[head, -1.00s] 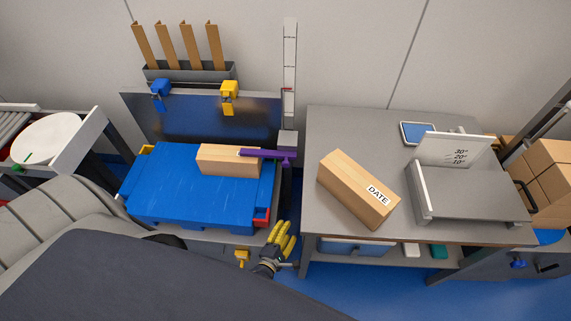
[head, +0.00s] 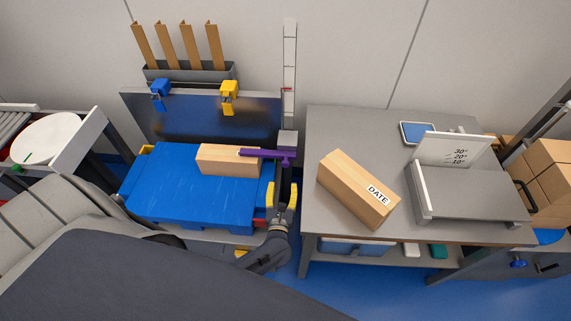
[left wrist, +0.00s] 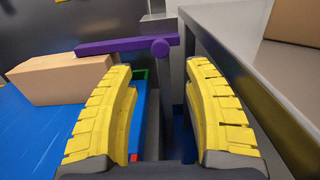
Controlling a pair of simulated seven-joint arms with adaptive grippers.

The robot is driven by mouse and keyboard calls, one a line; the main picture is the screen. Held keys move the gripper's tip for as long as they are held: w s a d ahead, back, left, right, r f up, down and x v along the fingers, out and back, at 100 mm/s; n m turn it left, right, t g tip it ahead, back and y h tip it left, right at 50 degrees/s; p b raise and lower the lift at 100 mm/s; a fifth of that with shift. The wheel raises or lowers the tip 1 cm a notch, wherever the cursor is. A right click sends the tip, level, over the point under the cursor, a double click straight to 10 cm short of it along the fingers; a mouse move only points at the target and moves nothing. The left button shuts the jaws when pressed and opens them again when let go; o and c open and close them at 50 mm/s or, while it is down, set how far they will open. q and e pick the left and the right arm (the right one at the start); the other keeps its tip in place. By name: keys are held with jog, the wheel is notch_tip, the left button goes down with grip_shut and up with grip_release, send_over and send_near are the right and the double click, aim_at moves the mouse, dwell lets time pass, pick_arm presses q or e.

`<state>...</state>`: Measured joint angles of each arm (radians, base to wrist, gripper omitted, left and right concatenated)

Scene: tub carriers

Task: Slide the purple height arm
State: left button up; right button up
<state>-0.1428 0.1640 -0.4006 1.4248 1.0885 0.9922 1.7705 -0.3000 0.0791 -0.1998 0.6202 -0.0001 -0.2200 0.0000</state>
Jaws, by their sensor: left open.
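The purple height arm (head: 266,153) sticks out to the left from the upright scale post (head: 290,70), and its left end lies over a wooden block (head: 222,160) on the blue tub (head: 180,200). My right gripper is not in view.
A panel with blue and yellow clamps (head: 229,95) stands behind the tub.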

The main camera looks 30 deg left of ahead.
aim_at(285, 165)
pick_arm(q)
jog(key=x, duration=1.1)
jog(key=shift+w, duration=0.2)
grip_shut()
